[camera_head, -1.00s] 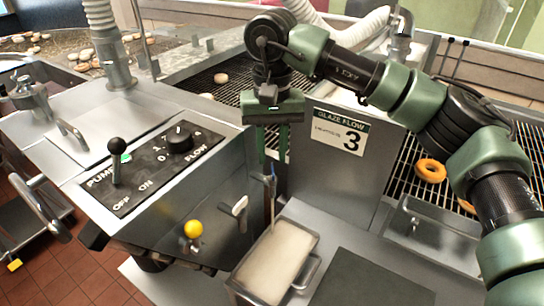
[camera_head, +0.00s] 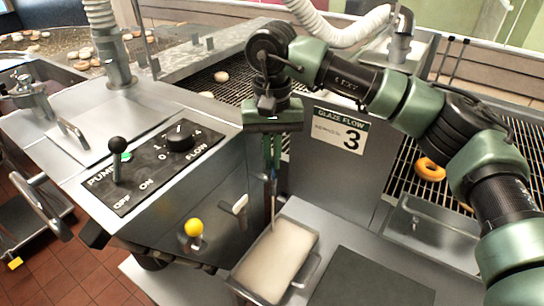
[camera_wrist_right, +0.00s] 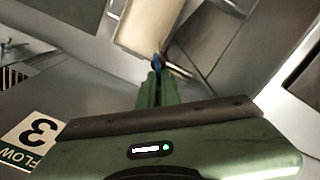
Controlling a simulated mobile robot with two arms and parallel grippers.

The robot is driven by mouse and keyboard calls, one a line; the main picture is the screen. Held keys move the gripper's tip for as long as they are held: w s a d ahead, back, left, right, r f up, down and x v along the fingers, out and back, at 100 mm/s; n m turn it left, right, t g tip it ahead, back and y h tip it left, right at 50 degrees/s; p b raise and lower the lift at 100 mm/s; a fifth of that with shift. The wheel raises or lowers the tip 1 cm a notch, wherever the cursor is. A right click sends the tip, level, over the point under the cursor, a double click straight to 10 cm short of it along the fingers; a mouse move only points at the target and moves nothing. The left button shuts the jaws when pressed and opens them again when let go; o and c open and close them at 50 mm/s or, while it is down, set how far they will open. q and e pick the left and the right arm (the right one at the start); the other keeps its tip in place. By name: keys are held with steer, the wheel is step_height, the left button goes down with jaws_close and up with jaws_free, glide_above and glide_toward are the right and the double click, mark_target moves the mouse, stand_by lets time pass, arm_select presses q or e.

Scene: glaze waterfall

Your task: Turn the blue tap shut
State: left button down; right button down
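The blue tap (camera_head: 274,173) is small and mostly hidden by my right gripper in the head view. A thin pale stream (camera_head: 272,205) hangs below it, down to a metal pan (camera_head: 312,262) of pale glaze. My right gripper (camera_head: 272,164) points down from above, its green fingers close together with the tap at their tips. In the right wrist view the tap's blue part (camera_wrist_right: 157,60) shows at the tips of the nearly closed fingers (camera_wrist_right: 157,75). My left gripper is not in view.
The pump panel (camera_head: 130,190) with a black lever and a flow knob (camera_head: 180,136) is at left. A yellow ball knob (camera_head: 194,227) and a white handle (camera_head: 240,204) are on the front. A "Glaze Flow 3" sign (camera_head: 340,130) stands behind right. A donut (camera_head: 430,169) lies on the rack.

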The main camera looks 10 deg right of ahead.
steer(key=shift+s+d+m+b, duration=0.15)
steer(key=shift+m+b, duration=0.45)
steer(key=shift+m, duration=1.15)
steer(key=shift+d+m+b, duration=0.2)
steer(key=shift+m+b, duration=0.35)
steer(key=shift+m, duration=1.2)
steer(key=c, duration=1.6)
jaws_free()
steer(key=shift+r, duration=0.1)
